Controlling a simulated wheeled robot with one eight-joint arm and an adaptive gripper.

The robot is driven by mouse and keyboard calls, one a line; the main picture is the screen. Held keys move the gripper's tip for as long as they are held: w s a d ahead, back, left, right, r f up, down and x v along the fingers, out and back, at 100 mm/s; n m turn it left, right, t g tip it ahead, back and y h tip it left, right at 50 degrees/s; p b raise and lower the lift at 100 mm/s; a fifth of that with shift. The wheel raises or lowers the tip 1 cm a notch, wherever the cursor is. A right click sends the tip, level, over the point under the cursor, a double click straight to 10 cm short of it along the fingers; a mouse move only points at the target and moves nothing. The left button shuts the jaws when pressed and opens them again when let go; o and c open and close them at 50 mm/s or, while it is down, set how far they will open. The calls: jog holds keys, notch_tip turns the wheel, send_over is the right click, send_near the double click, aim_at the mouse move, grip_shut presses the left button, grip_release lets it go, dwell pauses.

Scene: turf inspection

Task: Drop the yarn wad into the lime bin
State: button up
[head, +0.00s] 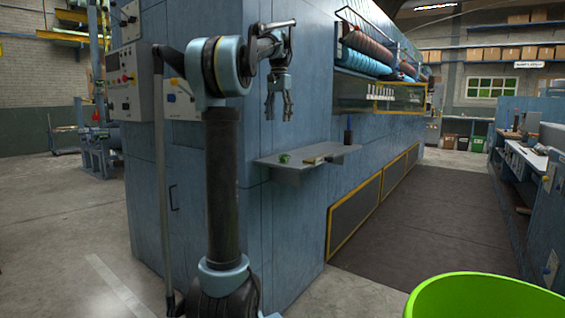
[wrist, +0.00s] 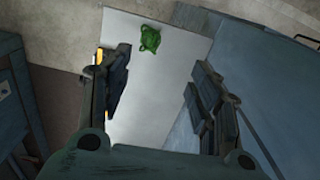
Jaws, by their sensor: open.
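A small green yarn wad (head: 284,158) lies on the grey wall shelf (head: 290,175) near its left end. It also shows in the wrist view (wrist: 150,39), beyond my fingertips at the top of the picture. My gripper (head: 279,108) is open and empty, pointing down above the shelf and clear of the wad. In the wrist view the two fingers of my gripper (wrist: 163,85) stand apart with only bare shelf (wrist: 157,95) between them. A lime bin (head: 486,298) stands at the bottom right of the head view, cut off by the picture's edge. Its inside is only partly visible.
A small block-like item (head: 322,154) and a dark bottle-shaped object (head: 348,133) are on the shelf to the right of the wad. The blue machine (head: 295,230) rises directly behind the shelf. A dark mat (head: 430,215) covers clear floor between machine and workbench (head: 530,160).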

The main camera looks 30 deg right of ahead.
jog(key=d, duration=0.2)
send_over(284, 154)
jog(key=f, duration=1.1)
jog(key=shift+w, duration=0.2)
jog(key=shift+s+a+f, duration=0.1)
jog(key=shift+s+f, duration=0.05)
jog(key=shift+f, duration=0.8)
jog(key=shift+s+a+f, duration=0.1)
jog(key=shift+s+f, duration=0.05)
jog(key=shift+f, duration=0.8)
jog(key=shift+s+f, duration=0.15)
jog(key=shift+f, duration=0.8)
jog(key=c, duration=0.9)
jog(key=shift+o, duration=0.2)
jog(key=shift+r, duration=0.1)
notch_tip(284, 154, up, 10)
jog(key=shift+f, duration=0.1)
